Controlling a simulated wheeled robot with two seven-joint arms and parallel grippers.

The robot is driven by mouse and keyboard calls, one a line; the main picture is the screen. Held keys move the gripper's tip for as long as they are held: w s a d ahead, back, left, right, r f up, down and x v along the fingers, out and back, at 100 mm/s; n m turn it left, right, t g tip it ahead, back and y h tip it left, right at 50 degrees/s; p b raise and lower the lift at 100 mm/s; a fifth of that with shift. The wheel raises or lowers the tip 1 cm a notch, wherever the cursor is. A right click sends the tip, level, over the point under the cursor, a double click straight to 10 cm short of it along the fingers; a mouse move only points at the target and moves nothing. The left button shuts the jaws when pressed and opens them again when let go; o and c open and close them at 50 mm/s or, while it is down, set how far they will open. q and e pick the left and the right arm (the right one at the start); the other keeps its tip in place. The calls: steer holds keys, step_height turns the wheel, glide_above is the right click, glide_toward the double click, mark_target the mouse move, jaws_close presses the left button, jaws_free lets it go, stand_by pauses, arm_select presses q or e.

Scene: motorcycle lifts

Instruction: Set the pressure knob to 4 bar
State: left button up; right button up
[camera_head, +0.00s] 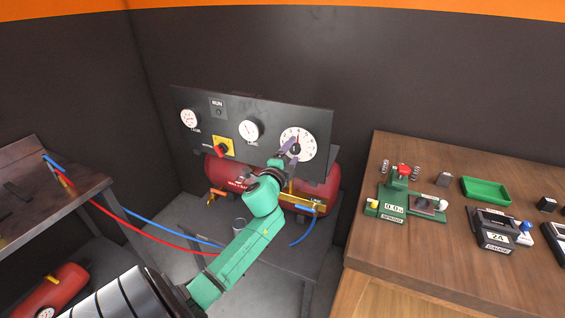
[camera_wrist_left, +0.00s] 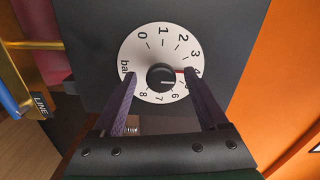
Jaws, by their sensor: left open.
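The pressure knob (camera_wrist_left: 160,77) is a round black knob on a white dial (camera_wrist_left: 150,50) marked 0 to 8 bar. Its red pointer points at about the 4, which a finger partly covers. The dial (camera_head: 309,148) also shows at the right of the black panel in the head view. My left gripper (camera_wrist_left: 160,74) is open, with one dark finger on each side of the knob. A gap shows between the fingers and the knob. In the head view, the left gripper (camera_head: 288,151) is in front of the dial and partly hides it. My right gripper is out of view.
The panel (camera_head: 240,105) also carries two gauges and a yellow-and-red switch (camera_head: 223,147). A red tank (camera_head: 320,195) with yellow pipes is below. A wooden bench (camera_head: 420,255) with several devices and a green tray (camera_head: 486,190) stands at right.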

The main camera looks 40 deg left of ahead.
arm_select(q)
steer(key=b+v, duration=0.2)
steer(key=v, duration=1.1)
steer(key=s+d+f+n+g+h, duration=0.1)
steer(key=s+f+n+g, duration=0.15)
steer(key=f, duration=1.05)
steer(key=s+d+f+n+g+h, duration=0.1)
steer(key=s+f+g, duration=0.15)
steer(key=f, duration=1.05)
steer(key=s+d+f+n+g+h, duration=0.1)
steer(key=s+d+f+n+g, duration=0.15)
steer(key=f, duration=1.05)
steer(key=s+d+f+n+g+h, duration=0.1)
steer(key=s+d+f+g, duration=0.3)
steer(key=s+f, duration=0.6)
steer(key=s+d+f+n+g+h, duration=0.1)
steer(key=s+d+f+n+g, duration=0.2)
steer(key=s+f, duration=0.7)
steer(key=s+d+g, duration=0.1)
steer(key=s+d, duration=0.1)
steer(key=s, duration=0.3)
steer(key=shift+s+h, duration=0.35)
steer(key=shift+h, duration=0.05)
